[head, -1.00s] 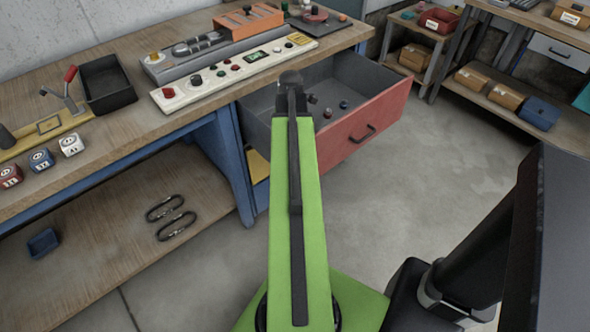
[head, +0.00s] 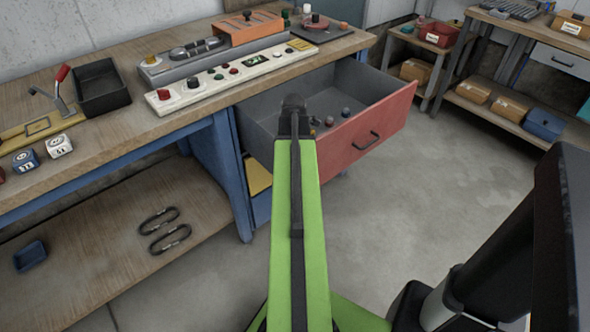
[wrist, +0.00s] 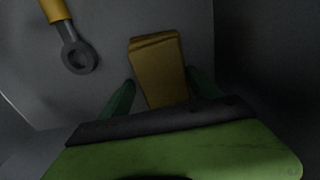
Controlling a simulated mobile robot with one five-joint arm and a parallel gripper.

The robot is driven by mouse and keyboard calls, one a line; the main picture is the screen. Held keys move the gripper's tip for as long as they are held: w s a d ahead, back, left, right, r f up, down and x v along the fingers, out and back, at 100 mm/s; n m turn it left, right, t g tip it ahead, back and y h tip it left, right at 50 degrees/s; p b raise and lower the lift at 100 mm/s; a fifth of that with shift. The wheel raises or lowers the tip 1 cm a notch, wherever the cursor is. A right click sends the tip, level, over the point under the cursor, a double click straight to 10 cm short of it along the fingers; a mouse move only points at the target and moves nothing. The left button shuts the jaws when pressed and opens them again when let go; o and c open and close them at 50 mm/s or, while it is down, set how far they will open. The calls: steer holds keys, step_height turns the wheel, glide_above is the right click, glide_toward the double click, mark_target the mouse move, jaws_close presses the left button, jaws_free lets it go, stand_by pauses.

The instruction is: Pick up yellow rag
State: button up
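A yellow folded rag (wrist: 158,68) lies on a grey surface in the wrist view, between my gripper's two green fingers. My gripper (wrist: 162,78) is open, with one finger on each side of the rag and narrow dark gaps beside it. The rag's near end is hidden behind my gripper's dark front edge. In the head view my gripper is hidden behind my green arm. A yellow patch (head: 258,177) shows under the red-fronted drawer, left of my arm; I cannot tell whether it is the same rag.
A ring-ended tool with a yellow handle (wrist: 76,50) lies left of the rag. The red-fronted drawer (head: 362,135) stands open with several small knobs inside. A workbench (head: 110,135) with control panels is at left.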

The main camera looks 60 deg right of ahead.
steer(key=c, duration=1.3)
step_height(320, 180, up, 10)
steer(key=p, duration=1)
